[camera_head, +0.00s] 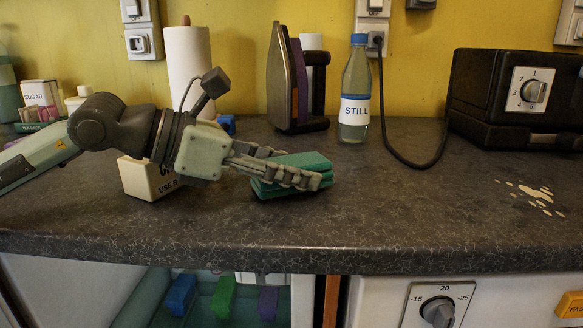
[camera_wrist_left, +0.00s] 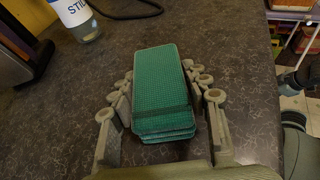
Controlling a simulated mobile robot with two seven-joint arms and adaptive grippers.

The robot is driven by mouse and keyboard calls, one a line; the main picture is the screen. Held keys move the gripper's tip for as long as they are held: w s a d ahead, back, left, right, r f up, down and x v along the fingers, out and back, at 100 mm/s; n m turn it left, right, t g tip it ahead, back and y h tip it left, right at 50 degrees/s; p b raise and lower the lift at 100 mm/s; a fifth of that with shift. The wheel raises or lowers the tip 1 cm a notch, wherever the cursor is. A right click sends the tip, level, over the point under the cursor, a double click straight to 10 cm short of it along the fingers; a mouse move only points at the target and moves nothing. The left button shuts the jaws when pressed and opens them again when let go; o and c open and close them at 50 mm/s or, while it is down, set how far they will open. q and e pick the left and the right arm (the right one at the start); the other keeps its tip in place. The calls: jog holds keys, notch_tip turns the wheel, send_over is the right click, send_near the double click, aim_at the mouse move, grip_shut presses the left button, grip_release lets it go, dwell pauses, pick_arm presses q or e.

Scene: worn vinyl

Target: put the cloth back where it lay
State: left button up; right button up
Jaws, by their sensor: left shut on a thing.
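The cloth (camera_head: 296,161) is a green folded pad in several layers, low over the middle of the counter. My left gripper (camera_head: 303,171) reaches in from the left and is shut on it, one finger along each long side. In the left wrist view the cloth (camera_wrist_left: 160,85) lies flat between the fingers, its far end sticking out past them. I cannot tell whether its underside touches the counter. The near finger hides part of its side in the head view. My right gripper is not in view.
A pale spill (camera_head: 538,191) marks the dark counter (camera_head: 400,215) at right. A STILL bottle (camera_head: 355,90), an upright iron (camera_head: 287,80) and a black appliance (camera_head: 490,95) stand behind. A cream box (camera_head: 145,180) stands under my left wrist. The counter between cloth and spill is clear.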

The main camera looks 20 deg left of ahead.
pick_arm(q)
jog(key=o, duration=1.1)
jog(key=shift+d, duration=0.1)
jog(key=shift+f, duration=0.1)
